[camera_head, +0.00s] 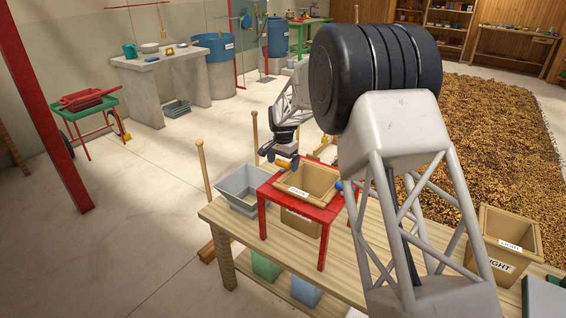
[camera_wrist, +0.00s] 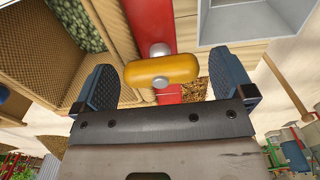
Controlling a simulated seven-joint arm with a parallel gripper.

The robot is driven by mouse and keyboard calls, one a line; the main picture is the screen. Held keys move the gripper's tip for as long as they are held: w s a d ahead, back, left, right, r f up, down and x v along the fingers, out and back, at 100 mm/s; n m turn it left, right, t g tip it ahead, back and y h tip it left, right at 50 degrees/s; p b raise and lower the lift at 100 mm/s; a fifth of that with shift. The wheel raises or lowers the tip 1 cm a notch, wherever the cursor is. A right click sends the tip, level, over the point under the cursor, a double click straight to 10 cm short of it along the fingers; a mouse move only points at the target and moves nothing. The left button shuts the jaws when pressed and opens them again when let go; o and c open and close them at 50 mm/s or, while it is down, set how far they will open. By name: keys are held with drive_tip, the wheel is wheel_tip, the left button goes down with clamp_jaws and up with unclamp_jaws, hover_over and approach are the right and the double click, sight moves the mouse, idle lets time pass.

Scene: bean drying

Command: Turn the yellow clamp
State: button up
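The yellow clamp (camera_wrist: 160,69) is a rounded yellow bar on a silver stud against the red frame (camera_wrist: 152,28) in the wrist view. It lies crosswise between the fingers of my gripper (camera_wrist: 164,84), with a gap on each side. My gripper is open and empty. In the head view, my gripper (camera_head: 280,160) is at the left end of the red stand (camera_head: 324,214), and the yellow clamp (camera_head: 284,166) shows small beside it. A tan box (camera_head: 316,181) sits in the stand; its inside shows greenish beans (camera_wrist: 78,22) in the wrist view.
A grey bin (camera_head: 243,189) stands on the wooden table (camera_head: 350,262), left of the stand. A wooden post (camera_head: 203,168) rises near the table's left corner. Open floor lies left of the table.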

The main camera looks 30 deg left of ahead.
drive_tip(key=c, duration=0.8)
drive_tip(key=shift+n, duration=0.4)
drive_tip(key=n, duration=1.2)
drive_tip(key=shift+n, duration=0.3)
drive_tip(key=n, duration=0.4)
drive_tip(key=shift+n, duration=0.3)
